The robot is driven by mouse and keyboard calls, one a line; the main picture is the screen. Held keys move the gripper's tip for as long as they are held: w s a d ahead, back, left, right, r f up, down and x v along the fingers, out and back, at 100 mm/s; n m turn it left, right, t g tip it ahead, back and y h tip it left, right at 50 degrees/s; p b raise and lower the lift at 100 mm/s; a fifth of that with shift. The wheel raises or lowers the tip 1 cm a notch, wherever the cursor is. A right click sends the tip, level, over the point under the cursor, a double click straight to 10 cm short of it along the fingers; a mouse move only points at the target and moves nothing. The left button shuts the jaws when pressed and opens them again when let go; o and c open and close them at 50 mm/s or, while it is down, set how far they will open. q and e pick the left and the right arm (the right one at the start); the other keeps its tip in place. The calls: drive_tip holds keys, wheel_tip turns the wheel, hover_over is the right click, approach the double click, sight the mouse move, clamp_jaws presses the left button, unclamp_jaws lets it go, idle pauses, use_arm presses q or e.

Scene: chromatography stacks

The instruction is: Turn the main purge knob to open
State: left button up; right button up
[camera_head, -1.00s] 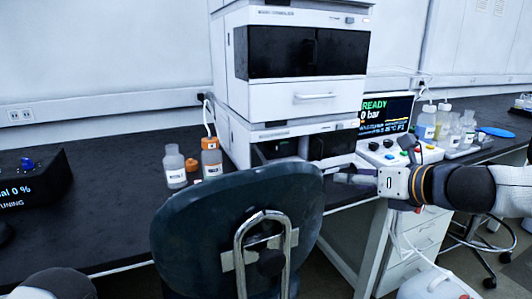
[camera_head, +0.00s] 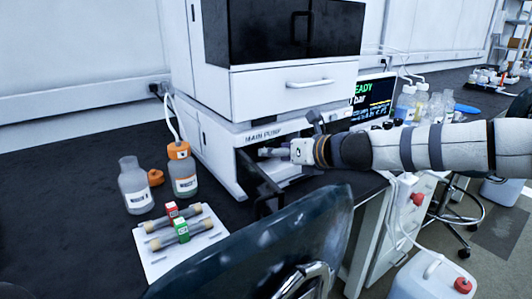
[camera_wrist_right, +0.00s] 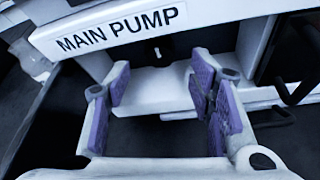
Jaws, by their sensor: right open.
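The main pump (camera_head: 230,135) is the lower white module of the stack, and its "MAIN PUMP" label (camera_wrist_right: 118,30) reads clearly in the right wrist view. A dark door panel (camera_head: 258,182) stands swung out at its front. My right gripper (camera_head: 268,153) is open and empty in front of the bay under the label. Its purple-padded fingers (camera_wrist_right: 162,82) spread on either side of the bay in the wrist view. A small dark part with a pale tip (camera_wrist_right: 158,50) shows between them below the label; I cannot tell whether it is the purge knob. My left gripper is out of view.
Bottles (camera_head: 184,172) stand left of the stack. A white sheet (camera_head: 160,262) with capped columns lies in front of them. A dark chair back (camera_head: 270,240) blocks the front. A display (camera_head: 372,98) stands right of the stack. Dark handles (camera_wrist_right: 300,90) are close to the right finger.

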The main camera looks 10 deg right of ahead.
drive_tip(key=x, duration=0.4)
drive_tip(key=shift+w, duration=0.1)
drive_tip(key=c, duration=1.2)
drive_tip(key=shift+o, duration=0.2)
